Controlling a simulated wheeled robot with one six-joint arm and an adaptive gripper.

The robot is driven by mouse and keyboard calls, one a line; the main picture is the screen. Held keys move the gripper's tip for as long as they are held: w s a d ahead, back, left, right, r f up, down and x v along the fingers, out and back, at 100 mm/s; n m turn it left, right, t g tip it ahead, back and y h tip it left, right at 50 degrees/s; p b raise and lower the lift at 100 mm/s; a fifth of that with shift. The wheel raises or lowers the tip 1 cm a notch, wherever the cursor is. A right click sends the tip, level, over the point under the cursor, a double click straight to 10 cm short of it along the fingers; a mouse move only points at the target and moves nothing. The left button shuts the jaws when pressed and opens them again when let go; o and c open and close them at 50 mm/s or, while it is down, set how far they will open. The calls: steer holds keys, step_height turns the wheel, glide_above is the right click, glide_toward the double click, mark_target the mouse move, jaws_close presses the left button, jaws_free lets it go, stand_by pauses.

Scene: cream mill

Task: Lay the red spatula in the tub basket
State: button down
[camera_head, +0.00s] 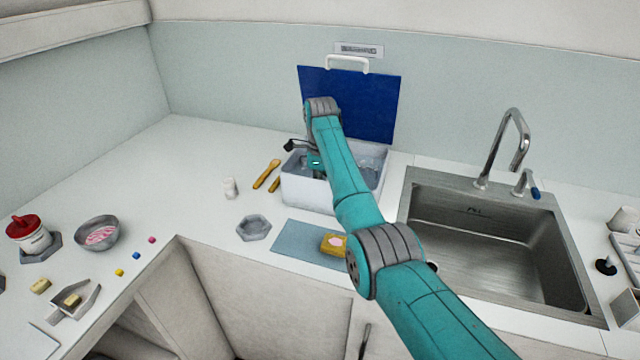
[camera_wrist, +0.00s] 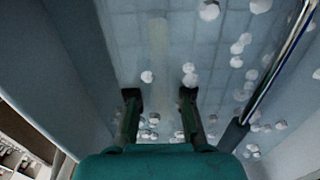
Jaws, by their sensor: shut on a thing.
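I cannot make out a red spatula in either view. The white tub (camera_head: 305,193) stands at the back of the counter. My gripper (camera_wrist: 159,95) is down in it; in the head view my arm covers much of the tub. The two fingers are apart, with a faint pale strip (camera_wrist: 158,45) running between them, too unclear to name. A basket grid (camera_wrist: 125,40) lies below, with several small white lumps (camera_wrist: 208,10) scattered over it. A metal rod with a dark grip (camera_wrist: 233,134) leans at the right side.
A blue board (camera_head: 378,105) stands behind the tub. A steel sink (camera_head: 490,240) is to the right. Wooden utensils (camera_head: 266,174), a white cup (camera_head: 231,187), a grey hexagonal dish (camera_head: 253,228) and a blue mat (camera_head: 290,240) with a yellow block (camera_head: 332,245) lie nearby. The back-left counter is clear.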

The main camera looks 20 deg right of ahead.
steer(key=shift+f, duration=0.45)
stand_by(0.5)
steer(key=c, duration=0.5)
jaws_free()
steer(key=shift+r, duration=0.15)
steer(key=shift+r, duration=1.35)
steer(key=shift+r, duration=0.15)
steer(key=shift+r, duration=1.4)
